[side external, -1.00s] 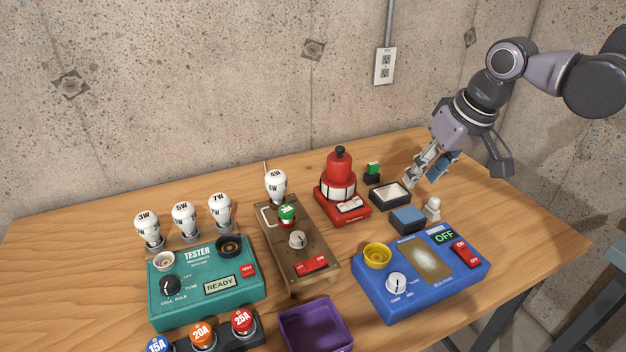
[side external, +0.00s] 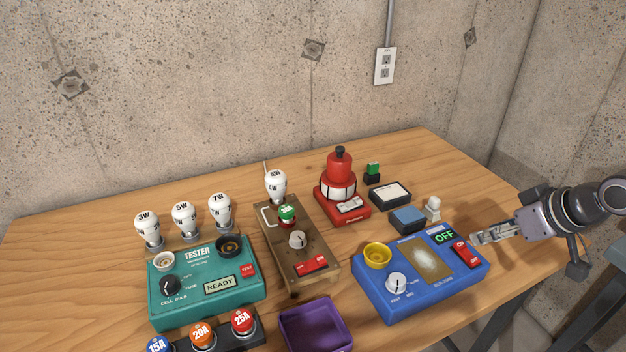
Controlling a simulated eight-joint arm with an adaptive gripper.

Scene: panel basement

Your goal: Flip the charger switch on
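The charger is a blue box (side external: 415,300) at the right of the table, with a yellow socket (side external: 377,255), a white knob (side external: 397,284) and a tan panel. Its small display (side external: 445,237) reads OFF. The red rocker switch (side external: 466,254) sits at its right end, marked at both ends. My gripper (side external: 474,239) reaches in from the right with its fingertips close beside the display and switch, at the charger's right rear edge. Whether it touches the box cannot be told. The fingers look close together, but their gap is unclear.
A white-topped black tray (side external: 390,195), a blue block (side external: 407,219) and a white peg-like piece (side external: 433,208) stand behind the charger. A red device (side external: 340,190), brown box (side external: 297,250), teal tester (side external: 208,285) and purple bin (side external: 316,326) stand to the left.

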